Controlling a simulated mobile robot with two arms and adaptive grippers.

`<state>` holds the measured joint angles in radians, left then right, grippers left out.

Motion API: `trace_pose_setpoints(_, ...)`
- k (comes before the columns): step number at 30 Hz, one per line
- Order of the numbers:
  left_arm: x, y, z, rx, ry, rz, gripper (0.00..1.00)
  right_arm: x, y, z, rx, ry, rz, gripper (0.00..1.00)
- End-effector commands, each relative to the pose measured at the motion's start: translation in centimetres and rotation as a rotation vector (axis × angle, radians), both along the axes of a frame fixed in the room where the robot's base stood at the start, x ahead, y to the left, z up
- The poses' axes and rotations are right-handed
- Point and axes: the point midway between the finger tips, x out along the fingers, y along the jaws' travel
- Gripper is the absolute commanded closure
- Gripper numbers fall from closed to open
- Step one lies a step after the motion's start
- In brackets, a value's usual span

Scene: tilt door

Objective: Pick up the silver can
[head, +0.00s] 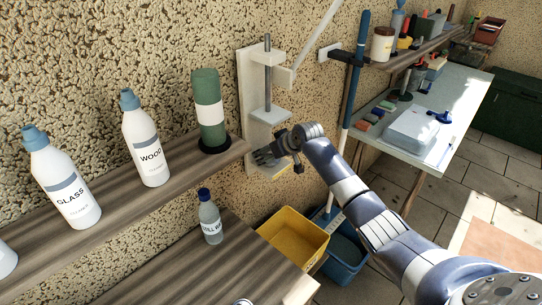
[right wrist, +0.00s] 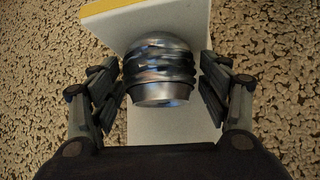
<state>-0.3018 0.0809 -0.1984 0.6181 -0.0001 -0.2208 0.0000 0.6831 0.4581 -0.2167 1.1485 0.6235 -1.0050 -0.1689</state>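The silver can (right wrist: 160,72) looks squashed, with wavy creases in its side, and sits against the white wall-mounted press (head: 262,125). In the right wrist view it is between the two fingers of my right gripper (right wrist: 160,88). The fingers are spread, one on each side, with a narrow gap to the can. In the head view my right gripper (head: 275,152) is at the lower part of the press and hides the can. My left gripper cannot be made out.
A clear bottle (head: 210,220) stands on a lower counter. Yellow (head: 293,238) and blue bins (head: 345,258) are below my right arm.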

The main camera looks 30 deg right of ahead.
Motion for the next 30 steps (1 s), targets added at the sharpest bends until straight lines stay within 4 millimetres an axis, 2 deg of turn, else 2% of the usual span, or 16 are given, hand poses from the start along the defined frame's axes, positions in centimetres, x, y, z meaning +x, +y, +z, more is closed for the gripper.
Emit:
trace_pose_setpoints(1, 0.0, 0.0, 0.0, 0.0, 0.001, 0.0, 0.6, 0.0, 0.0, 0.0, 0.0, 0.0, 0.0, 0.43)
trace_pose_setpoints(5, 0.0, 0.0, 0.0, 0.0, 0.0, 0.0, 0.6, 0.0, 0.0, 0.0, 0.0, 0.0, 0.0, 0.72)
trace_pose_setpoints(8, 0.0, 0.0, 0.0, 0.0, 0.0, -0.001, 0.6, 0.0, 0.0, 0.0, 0.0, 0.001, 0.0, 0.74)
trace_pose_setpoints(9, 0.0, 0.0, 0.0, 0.0, 0.0, -0.001, 0.6, 0.0, 0.0, 0.0, 0.001, 0.0, -0.001, 0.78)
trace_pose_setpoints(17, 0.1, -0.1, -0.1, -0.001, -0.002, -0.001, 0.6, 0.0, 0.0, 0.2, 0.0, 0.0, 0.0, 0.78)
trace_pose_setpoints(23, 0.2, -0.1, -1.1, -0.002, -0.004, -0.002, 0.6, 0.1, -0.1, 1.6, 0.0, -0.004, -0.001, 0.78)
trace_pose_setpoints(30, 0.4, -0.1, -1.4, -0.002, -0.006, -0.002, 0.6, -2.7, -0.5, 1.3, -0.002, 0.0, 0.001, 0.78)
